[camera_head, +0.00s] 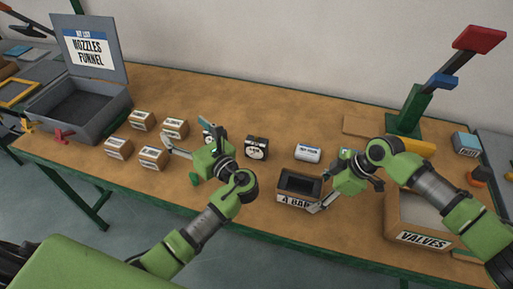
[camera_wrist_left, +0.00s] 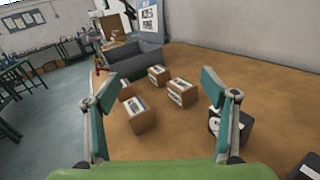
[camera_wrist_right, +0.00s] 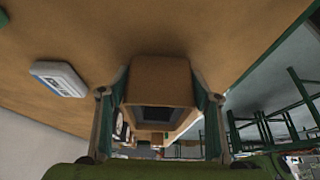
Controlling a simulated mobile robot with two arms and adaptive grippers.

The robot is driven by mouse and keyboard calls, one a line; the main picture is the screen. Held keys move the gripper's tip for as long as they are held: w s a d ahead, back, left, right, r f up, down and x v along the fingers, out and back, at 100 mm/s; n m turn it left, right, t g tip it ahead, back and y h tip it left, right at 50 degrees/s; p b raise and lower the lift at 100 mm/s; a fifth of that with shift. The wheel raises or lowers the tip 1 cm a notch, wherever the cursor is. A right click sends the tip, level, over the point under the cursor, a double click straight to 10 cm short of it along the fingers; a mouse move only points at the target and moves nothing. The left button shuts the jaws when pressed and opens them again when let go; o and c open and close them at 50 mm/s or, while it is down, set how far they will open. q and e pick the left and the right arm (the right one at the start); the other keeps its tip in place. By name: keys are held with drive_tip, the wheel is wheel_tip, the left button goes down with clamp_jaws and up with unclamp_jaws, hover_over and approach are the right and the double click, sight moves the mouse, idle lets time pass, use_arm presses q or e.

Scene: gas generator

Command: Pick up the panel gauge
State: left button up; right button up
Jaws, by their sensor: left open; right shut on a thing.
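A second dark gauge with a white face (camera_head: 207,129) is partly hidden behind my left gripper (camera_head: 187,136). A black gauge also shows beside the right finger in the left wrist view (camera_wrist_left: 242,131). My left gripper is open and empty above the table, left of the middle gauge. My right gripper (camera_head: 322,184) is shut on an open-topped brown box (camera_head: 299,201) labelled "4 BAR". That box sits between the fingers in the right wrist view (camera_wrist_right: 160,78).
Several small labelled cartons (camera_head: 152,158) stand left of my left gripper. A grey open case (camera_head: 81,126) is at far left. A white-labelled block (camera_head: 307,153) lies behind the brown box. A "VALVES" box (camera_head: 420,238) and a green stand (camera_head: 408,112) are at right.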

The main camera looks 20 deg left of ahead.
use_arm(q)
drive_tip(key=w+d+m+t+h, duration=0.25)
drive_tip(key=d+h, duration=0.25)
drive_tip(key=d, duration=0.8)
drive_tip(key=m+h, duration=0.3)
drive_tip(key=h, duration=0.1)
approach(257, 139)
drive_tip(key=shift+t+h, duration=0.4)
drive_tip(key=shift+t, duration=0.05)
drive_tip(key=w+a+f, duration=0.2)
drive_tip(key=w, duration=0.1)
drive_tip(key=shift+w+a+f, duration=0.1)
drive_tip(key=shift+a+f, duration=0.05)
drive_tip(key=shift+a, duration=0.25)
drive_tip(key=shift+x, duration=3.05)
drive_tip(key=c, duration=1.4)
